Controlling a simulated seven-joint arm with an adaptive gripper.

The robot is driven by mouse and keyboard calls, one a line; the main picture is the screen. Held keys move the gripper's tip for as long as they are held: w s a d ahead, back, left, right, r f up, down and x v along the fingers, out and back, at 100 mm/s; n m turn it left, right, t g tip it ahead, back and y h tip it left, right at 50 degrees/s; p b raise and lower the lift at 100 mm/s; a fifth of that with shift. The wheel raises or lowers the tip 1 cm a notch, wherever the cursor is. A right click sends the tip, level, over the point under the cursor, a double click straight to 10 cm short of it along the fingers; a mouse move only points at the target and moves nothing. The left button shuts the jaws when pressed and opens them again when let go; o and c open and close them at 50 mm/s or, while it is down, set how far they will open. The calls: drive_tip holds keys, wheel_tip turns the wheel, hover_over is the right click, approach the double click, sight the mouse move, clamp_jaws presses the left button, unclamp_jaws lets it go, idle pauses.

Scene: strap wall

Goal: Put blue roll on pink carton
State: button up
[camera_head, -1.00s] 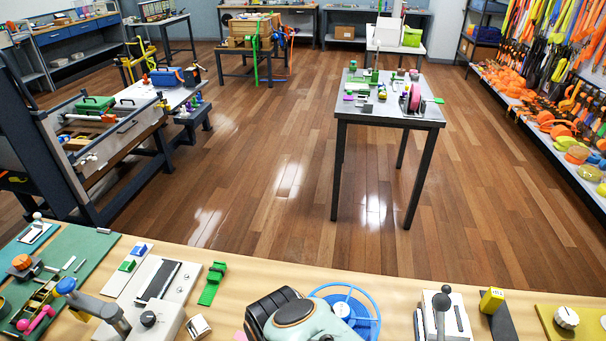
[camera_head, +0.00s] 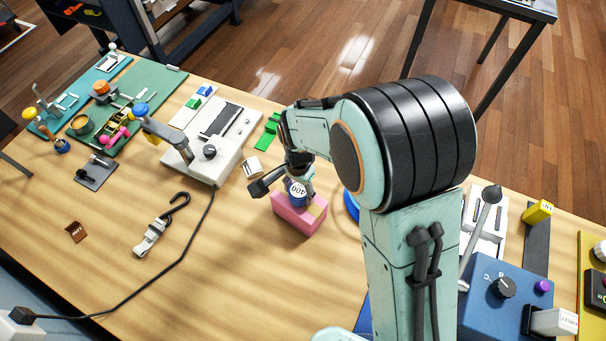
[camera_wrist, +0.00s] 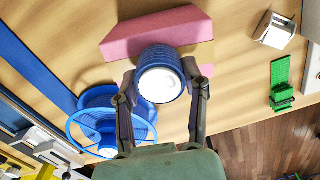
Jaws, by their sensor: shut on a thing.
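The blue roll (camera_head: 297,192) with a white label marked 400 is held upright in my gripper (camera_head: 290,185), over the pink carton (camera_head: 298,216). In the wrist view the fingers of my gripper (camera_wrist: 160,88) close on both sides of the blue roll (camera_wrist: 160,75), whose pale round end faces the camera. The pink carton (camera_wrist: 150,30) lies just beyond the roll in that view and is partly covered by it. I cannot tell whether the roll touches the carton's top or is slightly above it.
A blue spoked reel (camera_wrist: 112,125) stands close beside the carton. The front-left tabletop is mostly clear.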

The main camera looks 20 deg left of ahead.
sight(299, 190)
drive_tip(key=shift+f, duration=0.2)
drive_tip(key=o, duration=1.2)
drive_tip(key=shift+c, duration=0.2)
wheel_tip(299, 190, up, 12)
drive_tip(key=s+d+r+n, duration=0.1)
drive_tip(key=d+r, duration=0.1)
drive_tip(key=d, duration=0.5)
drive_tip(key=s+d+r, duration=0.2)
drive_tip(key=d+r, duration=0.1)
drive_tip(key=d, duration=0.4)
drive_tip(key=s+d+f+n, duration=0.1)
drive_tip(key=s+d+n, duration=0.1)
drive_tip(key=s+d, duration=0.7)
drive_tip(key=shift+s+d+f+y, duration=0.25)
drive_tip(key=shift+s+y, duration=0.15)
drive_tip(key=shift+s, duration=0.3)
